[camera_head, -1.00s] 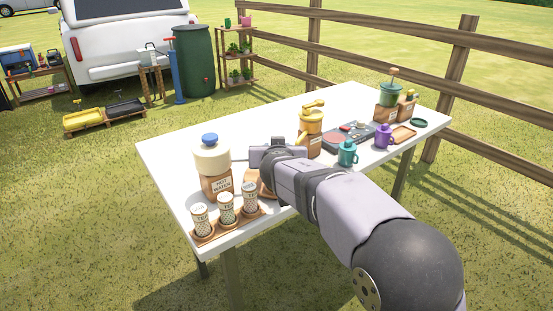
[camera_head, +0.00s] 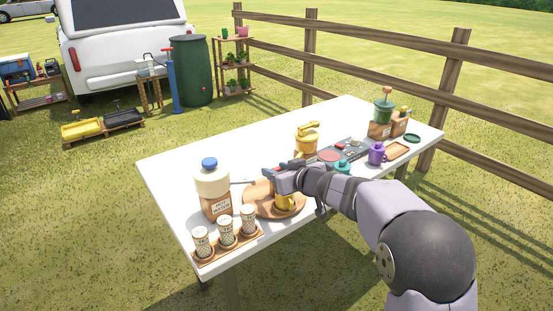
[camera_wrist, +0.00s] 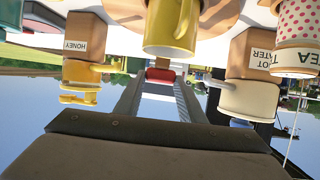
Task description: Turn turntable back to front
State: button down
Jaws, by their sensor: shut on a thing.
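The turntable (camera_head: 258,200) is a round wooden disc on the white table, partly hidden by my gripper in the head view. Its underlit edge (camera_wrist: 222,14) shows at the top of the upside-down wrist view. A yellow mug (camera_head: 285,203) stands on the disc near its front; it is also large in the wrist view (camera_wrist: 170,28). My gripper (camera_wrist: 160,78) is shut on a small red-tipped wooden handle (camera_wrist: 162,74), which appears to belong to the turntable. In the head view my gripper (camera_head: 277,180) is low, behind the mug.
The hot water dispenser (camera_head: 213,190) and several tea canisters (camera_head: 226,232) in a wooden rack stand left of the disc. The yellow-topped honey dispenser (camera_head: 306,142), a teal mug (camera_head: 340,167) and a purple mug (camera_head: 377,154) are to the right. The back left tabletop is clear.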

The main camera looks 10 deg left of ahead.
jog(key=shift+d+n+g+y+p, duration=0.1)
jog(key=shift+n+g+y+p, duration=0.45)
jog(key=shift+p, duration=1.15)
jog(key=shift+f+n+p, duration=0.15)
jog(key=shift+n+p, duration=0.1)
jog(key=shift+p, duration=0.15)
jog(key=c, duration=1.2)
grip_release()
jog(key=shift+o, duration=0.2)
jog(key=shift+s+d+r+y, duration=0.1)
jog(key=shift+d+r+y, duration=0.1)
jog(key=shift+r+y, duration=0.05)
jog(key=shift+v, duration=3.4)
